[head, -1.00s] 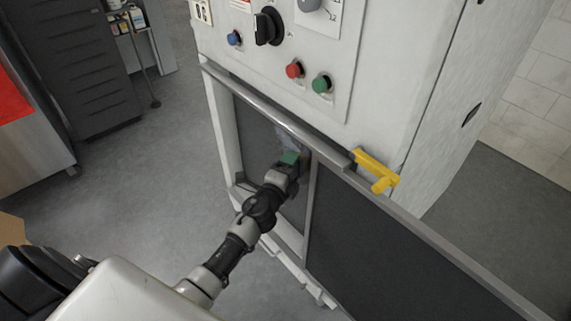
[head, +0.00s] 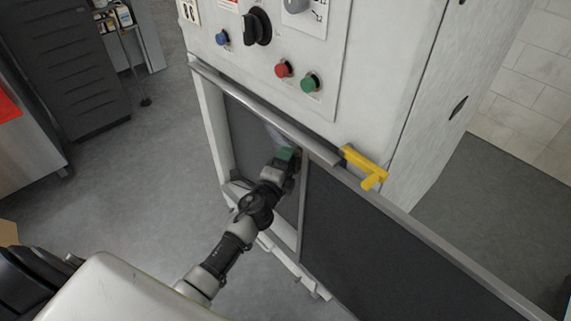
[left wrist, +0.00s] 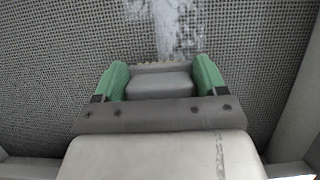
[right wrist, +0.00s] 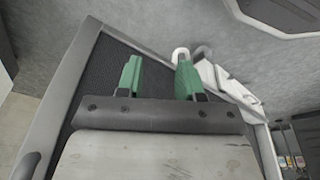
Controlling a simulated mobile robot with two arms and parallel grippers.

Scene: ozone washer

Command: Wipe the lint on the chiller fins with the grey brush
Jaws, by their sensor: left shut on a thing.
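My left gripper (left wrist: 160,80) is shut on the grey brush (left wrist: 160,85), which sits between its green fingers in the left wrist view. The brush's pale bristle edge faces the chiller fins (left wrist: 60,60), a dark grey mesh panel. White lint (left wrist: 178,25) lies on the fins just beyond the brush, with a streak running down toward it. I cannot tell whether the bristles touch the fins. In the head view the left gripper (head: 285,156) reaches into the cabinet opening; the brush is hidden there. My right gripper (right wrist: 160,80) is open and empty, its fingers apart.
The white cabinet (head: 400,60) carries a black knob (head: 257,26) and several buttons above the opening. A yellow latch (head: 364,167) sits at the frame's top rail. A dark panel (head: 375,260) stands to the right. Grey floor (head: 140,160) is free at left.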

